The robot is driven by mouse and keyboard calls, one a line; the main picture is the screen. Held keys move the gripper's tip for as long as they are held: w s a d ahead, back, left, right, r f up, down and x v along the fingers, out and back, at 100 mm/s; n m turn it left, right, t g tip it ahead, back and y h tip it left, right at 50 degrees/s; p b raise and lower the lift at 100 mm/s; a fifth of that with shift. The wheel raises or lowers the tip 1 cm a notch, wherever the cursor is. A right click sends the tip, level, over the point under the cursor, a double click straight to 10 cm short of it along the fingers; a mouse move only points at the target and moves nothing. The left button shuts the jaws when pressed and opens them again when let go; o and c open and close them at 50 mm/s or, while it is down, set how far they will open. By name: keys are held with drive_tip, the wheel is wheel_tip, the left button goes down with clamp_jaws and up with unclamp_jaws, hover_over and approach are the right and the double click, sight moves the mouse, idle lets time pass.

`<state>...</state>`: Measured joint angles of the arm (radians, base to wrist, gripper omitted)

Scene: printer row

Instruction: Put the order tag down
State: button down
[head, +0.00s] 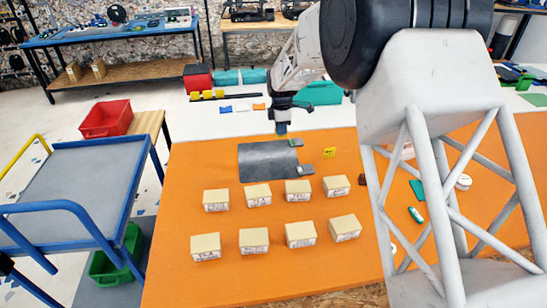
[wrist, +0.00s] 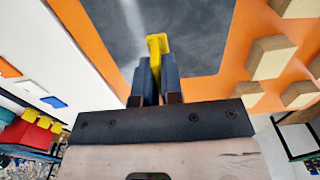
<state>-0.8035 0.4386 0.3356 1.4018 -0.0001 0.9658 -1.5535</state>
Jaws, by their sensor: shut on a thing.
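My gripper (head: 281,127) is at the far edge of the orange table, just beyond the dark grey mat. In the wrist view, its two dark fingers (wrist: 157,85) are shut on a yellow tag (wrist: 156,44), which sticks out past the fingertips. The grey mat (wrist: 185,25) fills the view behind the tag. I cannot tell whether the tag touches any surface. In the head view the mat (head: 262,162) lies flat and looks bare, with small grey pieces at its right corners. Another small yellow label (head: 329,152) lies on the table right of the mat.
Several cream boxes (head: 257,195) stand in two rows in front of the mat. A blue-framed cart (head: 75,190) stands at the left. A white strip with a red box (head: 198,78) and teal boxes lies behind the orange table (head: 185,170). My arm hides part of the right side.

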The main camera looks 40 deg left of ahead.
drive_tip(key=shift+d, duration=0.1)
idle(0.3)
hover_over(281, 157)
drive_tip(key=shift+s+f, duration=0.15)
drive_tip(key=shift+f, duration=2.95)
drive_tip(key=shift+f, duration=1.9)
drive_tip(key=shift+f, duration=0.15)
drive_tip(key=c, duration=1.3)
unclamp_jaws()
drive_tip(key=shift+o, duration=0.2)
wheel_tip(281, 157, up, 12)
drive_tip(key=shift+r, duration=0.2)
